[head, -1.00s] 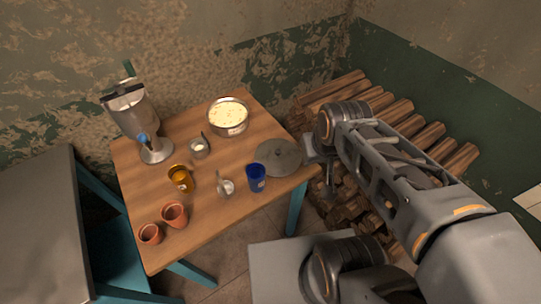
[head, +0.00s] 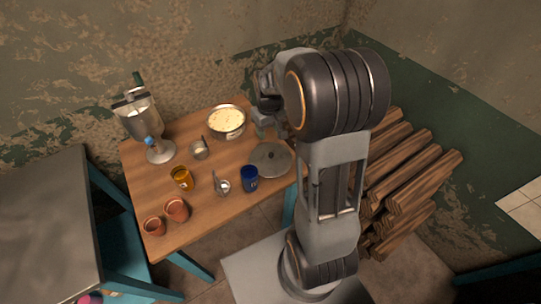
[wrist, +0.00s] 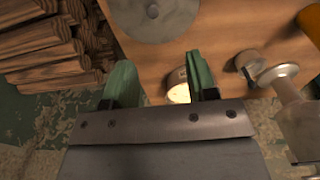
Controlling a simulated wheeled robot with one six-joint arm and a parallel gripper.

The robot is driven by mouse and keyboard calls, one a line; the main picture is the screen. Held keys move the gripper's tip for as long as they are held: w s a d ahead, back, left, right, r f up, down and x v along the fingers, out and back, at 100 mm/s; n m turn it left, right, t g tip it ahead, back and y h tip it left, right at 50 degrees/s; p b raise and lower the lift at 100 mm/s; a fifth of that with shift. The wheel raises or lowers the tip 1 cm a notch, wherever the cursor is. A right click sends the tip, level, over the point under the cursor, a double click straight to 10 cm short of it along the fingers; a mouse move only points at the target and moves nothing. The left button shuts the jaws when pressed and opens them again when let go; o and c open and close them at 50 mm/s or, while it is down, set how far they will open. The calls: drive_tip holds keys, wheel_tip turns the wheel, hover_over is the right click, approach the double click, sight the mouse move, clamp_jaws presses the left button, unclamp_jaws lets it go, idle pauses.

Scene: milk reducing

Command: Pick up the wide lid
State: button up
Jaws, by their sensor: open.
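The wide lid (head: 270,160) is a flat grey disc with a small central knob, lying on the wooden table (head: 215,205) near its right edge. It also shows in the wrist view (wrist: 150,15) at the top, cut off by the frame edge. My gripper (head: 263,126) hangs over the table's back right side, beyond the lid and beside the milk pot (head: 227,121). In the wrist view my gripper (wrist: 160,75) has its green fingers apart, with no lid between them. My arm hides part of the table's right edge.
A blue cup (head: 249,179) stands close to the lid's left. A small metal cup (head: 222,186), an amber cup (head: 181,179), clay cups (head: 176,210) and a metal dispenser (head: 140,122) stand further left. Stacked logs (head: 405,180) lie right of the table.

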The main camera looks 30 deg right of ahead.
wheel_tip(320, 180, down, 3)
drive_tip(key=w+d, duration=0.2)
drive_tip(key=p, duration=0.1)
hover_over(271, 154)
wheel_tip(271, 154, down, 7)
drive_tip(key=shift+w+r, duration=0.1)
drive_tip(key=shift+r, duration=0.05)
drive_tip(key=shift+f+p, duration=0.8)
drive_tip(key=shift+f, duration=2.2)
clamp_jaws()
